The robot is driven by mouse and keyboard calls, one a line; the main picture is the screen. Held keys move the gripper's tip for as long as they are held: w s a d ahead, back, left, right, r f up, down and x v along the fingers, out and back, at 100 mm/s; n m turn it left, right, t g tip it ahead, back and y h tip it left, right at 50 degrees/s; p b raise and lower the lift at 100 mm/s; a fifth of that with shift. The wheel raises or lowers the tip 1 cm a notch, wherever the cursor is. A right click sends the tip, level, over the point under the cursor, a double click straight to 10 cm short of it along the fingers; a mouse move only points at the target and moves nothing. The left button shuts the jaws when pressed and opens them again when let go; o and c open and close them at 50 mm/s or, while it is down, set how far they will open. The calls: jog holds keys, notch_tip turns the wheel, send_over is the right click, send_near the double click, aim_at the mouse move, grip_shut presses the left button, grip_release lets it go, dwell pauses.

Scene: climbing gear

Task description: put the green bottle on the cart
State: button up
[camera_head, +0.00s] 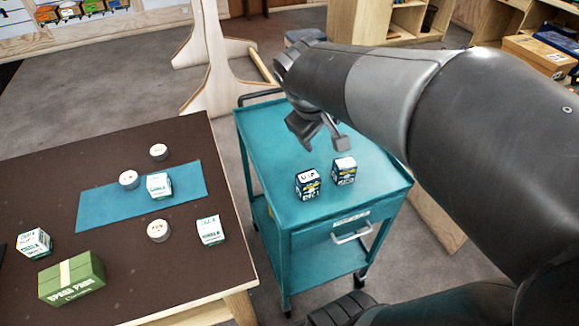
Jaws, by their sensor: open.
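The cart (279,176) is teal, with a top tray, a front drawer and a lower shelf. Two small dark boxes with white tops, a left one (308,183) and a right one (343,171), stand on its top. My gripper (323,143) is open and empty above the cart top, just behind these boxes. I see no green bottle in this view; my arm hides part of the scene on the right.
A dark table (188,268) stands left of the cart. It holds a blue mat (100,208), a green box (71,279), several small white-and-green boxes and several round white items. A wooden stand (222,75) is behind the cart. Shelving is at the back right.

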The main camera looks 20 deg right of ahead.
jog(key=s+a+m+t+y, duration=0.2)
jog(key=s+a+m+y, duration=0.1)
jog(key=s+a, duration=0.7)
jog(key=shift+s+m+y, duration=0.3)
jog(key=shift+m+y, duration=0.1)
jog(key=shift+y, duration=0.1)
jog(key=shift+o, duration=0.4)
jog(key=shift+r, duration=0.1)
dwell(0.7)
